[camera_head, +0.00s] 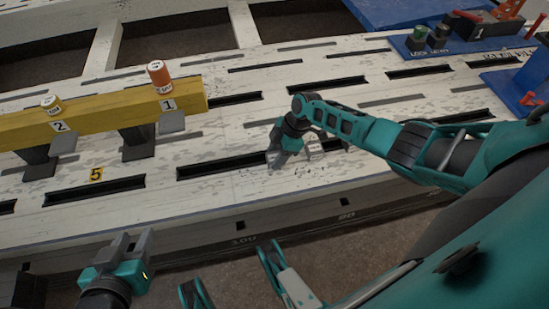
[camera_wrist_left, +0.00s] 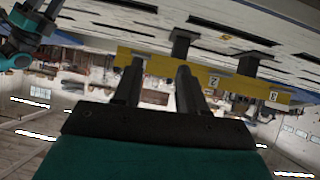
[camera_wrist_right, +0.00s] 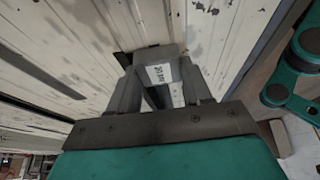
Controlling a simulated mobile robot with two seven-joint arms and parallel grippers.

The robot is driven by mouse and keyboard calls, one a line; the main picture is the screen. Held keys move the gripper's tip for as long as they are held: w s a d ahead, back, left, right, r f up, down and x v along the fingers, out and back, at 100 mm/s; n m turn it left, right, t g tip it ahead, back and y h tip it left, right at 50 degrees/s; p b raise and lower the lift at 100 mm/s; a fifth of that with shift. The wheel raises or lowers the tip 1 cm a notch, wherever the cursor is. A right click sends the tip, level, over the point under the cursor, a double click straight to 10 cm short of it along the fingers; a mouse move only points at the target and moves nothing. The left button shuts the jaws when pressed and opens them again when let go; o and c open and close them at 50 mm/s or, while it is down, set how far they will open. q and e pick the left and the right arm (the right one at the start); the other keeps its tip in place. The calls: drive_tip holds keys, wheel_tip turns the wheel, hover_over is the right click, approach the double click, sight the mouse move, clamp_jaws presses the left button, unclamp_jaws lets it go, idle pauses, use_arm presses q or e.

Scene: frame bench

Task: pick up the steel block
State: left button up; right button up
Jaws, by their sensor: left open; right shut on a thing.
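The steel block (camera_wrist_right: 168,54) is grey with a white printed label. In the right wrist view it sits between the two fingers of my right gripper (camera_head: 278,160), which is shut on it, low over the white slotted bench (camera_head: 225,142). In the head view the gripper mostly hides the block, and I cannot tell whether it touches the bench. My left gripper (camera_head: 131,243) is open and empty in front of the bench's near edge. Its spread fingers also show in the left wrist view (camera_wrist_left: 158,85).
A yellow beam (camera_head: 100,118) on dark supports stands at the left of the bench. Blue trays (camera_head: 455,42) with fittings lie at the far right. The bench's near middle is largely clear.

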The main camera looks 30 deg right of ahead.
drive_tip(key=c, duration=0.4)
drive_tip(key=shift+r, duration=0.15)
